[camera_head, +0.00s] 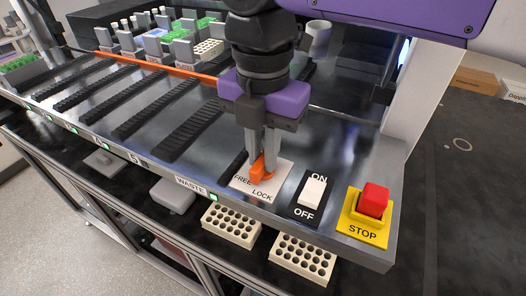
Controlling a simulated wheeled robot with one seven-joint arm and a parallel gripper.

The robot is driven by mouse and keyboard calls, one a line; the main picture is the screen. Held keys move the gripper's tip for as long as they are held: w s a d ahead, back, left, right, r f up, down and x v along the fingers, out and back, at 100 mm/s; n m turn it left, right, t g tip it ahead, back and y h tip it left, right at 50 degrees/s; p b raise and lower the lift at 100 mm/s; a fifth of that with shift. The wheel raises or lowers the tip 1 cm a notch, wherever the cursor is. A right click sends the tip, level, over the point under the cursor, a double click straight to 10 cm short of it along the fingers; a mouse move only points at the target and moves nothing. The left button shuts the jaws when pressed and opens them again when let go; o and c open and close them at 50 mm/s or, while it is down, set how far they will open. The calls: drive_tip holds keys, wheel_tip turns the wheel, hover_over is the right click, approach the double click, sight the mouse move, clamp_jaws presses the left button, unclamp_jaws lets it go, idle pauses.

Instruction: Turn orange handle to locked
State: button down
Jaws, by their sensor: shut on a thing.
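The orange handle (257,170) stands on a white plate (279,178) marked FREE on the left and LOCK on the right, near the front edge of the machine deck. My gripper (263,158) points down from above, with its two grey fingers shut on the orange handle. The handle looks to lie near the FREE lettering, but the fingers hide part of it, so its exact angle is hard to tell.
To the right are a white ON/OFF rocker switch (312,191) and a red STOP button (373,200) on a yellow base. Beige racks (304,258) sit below the front edge. Black ribbed rails (143,111) run across the deck to the left.

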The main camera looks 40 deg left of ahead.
sight(263, 157)
idle(0.3)
drive_tip(key=c, duration=1.4)
unclamp_jaws()
drive_tip(key=shift+r, duration=0.1)
wheel_tip(263, 157, up, 8)
drive_tip(key=shift+f, duration=0.15)
